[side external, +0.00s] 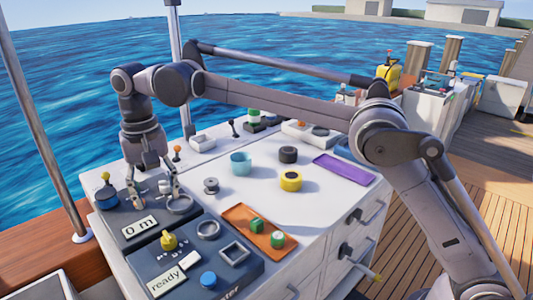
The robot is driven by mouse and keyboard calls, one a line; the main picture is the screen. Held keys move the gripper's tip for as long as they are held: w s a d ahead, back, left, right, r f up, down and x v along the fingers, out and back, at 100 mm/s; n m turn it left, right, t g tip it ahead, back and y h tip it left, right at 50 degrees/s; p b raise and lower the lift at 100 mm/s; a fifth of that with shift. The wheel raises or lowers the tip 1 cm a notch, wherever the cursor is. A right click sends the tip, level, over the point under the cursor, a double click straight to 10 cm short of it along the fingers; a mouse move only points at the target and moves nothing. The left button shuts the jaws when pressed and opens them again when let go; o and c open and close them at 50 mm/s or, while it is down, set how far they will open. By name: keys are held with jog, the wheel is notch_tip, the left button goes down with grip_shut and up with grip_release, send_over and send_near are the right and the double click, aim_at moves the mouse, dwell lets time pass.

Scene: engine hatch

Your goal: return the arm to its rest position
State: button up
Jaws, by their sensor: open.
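My arm reaches from the right across the white counter to its left end. My gripper (153,196) points down there, open, with its fingers apart over the dark control panel (120,219) beside a metal ring (180,204). A small pale part shows between or behind the fingers, and I cannot tell whether they touch it. The panel carries a display reading "0 m" (140,228) and a yellow-knobbed lever (105,179).
A second panel in front has a yellow knob (168,241), a blue button (208,279) and a "ready" display (166,282). A teal cup (241,163), yellow ring (290,181), black ring (288,154) and purple tray (343,169) stand mid-counter.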

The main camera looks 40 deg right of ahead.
jog(key=s+d+r+n+t, duration=0.15)
jog(key=s+d, duration=0.25)
jog(key=d, duration=0.4)
jog(key=s+d+r+t, duration=0.2)
jog(key=s+d, duration=0.3)
jog(key=d, duration=0.4)
jog(key=s+d+f+n+t, duration=0.1)
jog(key=s+d+f+t, duration=0.2)
jog(key=s+d+f, duration=0.7)
jog(key=s, duration=0.3)
jog(key=shift+s+d+f+t, duration=0.2)
jog(key=shift+s+f+t, duration=0.15)
jog(key=shift+s, duration=0.05)
